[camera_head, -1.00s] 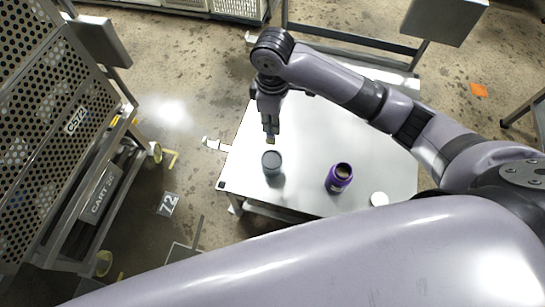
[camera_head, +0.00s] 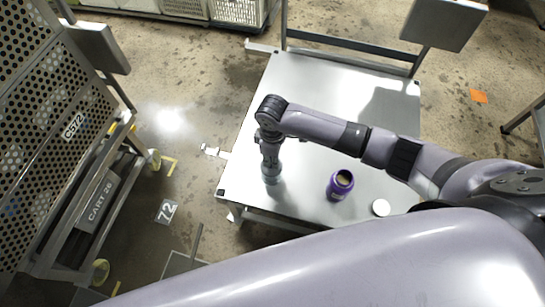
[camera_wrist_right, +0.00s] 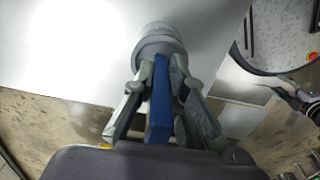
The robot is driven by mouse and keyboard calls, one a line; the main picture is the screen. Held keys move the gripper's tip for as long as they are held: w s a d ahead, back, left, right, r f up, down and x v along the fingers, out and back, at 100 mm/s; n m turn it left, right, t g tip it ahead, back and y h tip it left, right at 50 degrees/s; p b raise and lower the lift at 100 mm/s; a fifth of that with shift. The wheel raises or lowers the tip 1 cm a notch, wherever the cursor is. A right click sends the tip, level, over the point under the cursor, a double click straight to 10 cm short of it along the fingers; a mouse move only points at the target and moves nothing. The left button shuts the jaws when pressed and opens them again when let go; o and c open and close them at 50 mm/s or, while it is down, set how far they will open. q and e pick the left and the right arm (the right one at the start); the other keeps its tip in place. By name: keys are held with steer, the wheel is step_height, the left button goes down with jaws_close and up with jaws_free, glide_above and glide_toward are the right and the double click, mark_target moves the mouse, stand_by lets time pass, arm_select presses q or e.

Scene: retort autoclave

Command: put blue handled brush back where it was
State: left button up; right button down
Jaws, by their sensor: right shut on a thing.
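The blue handle of the brush (camera_wrist_right: 159,105) runs between the fingers of my right gripper (camera_wrist_right: 162,85) in the right wrist view. The gripper is shut on it. A grey round cup (camera_wrist_right: 160,42) stands on the metal table just past the fingertips. In the head view my right gripper (camera_head: 271,160) points down directly above the grey cup (camera_head: 272,179) near the table's left edge. The brush's far end is hidden at the cup; I cannot tell how deep it sits inside. My left gripper is not in view.
The back of the table is clear. A perforated cart (camera_head: 60,120) stands at the left. My own arm link crosses the foreground.

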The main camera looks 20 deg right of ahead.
steer(key=c, duration=1.6)
jaws_free()
steer(key=shift+f, duration=0.1)
step_height(320, 180, up, 12)
steer(key=shift+r+p, duration=0.15)
steer(key=shift+p, duration=0.4)
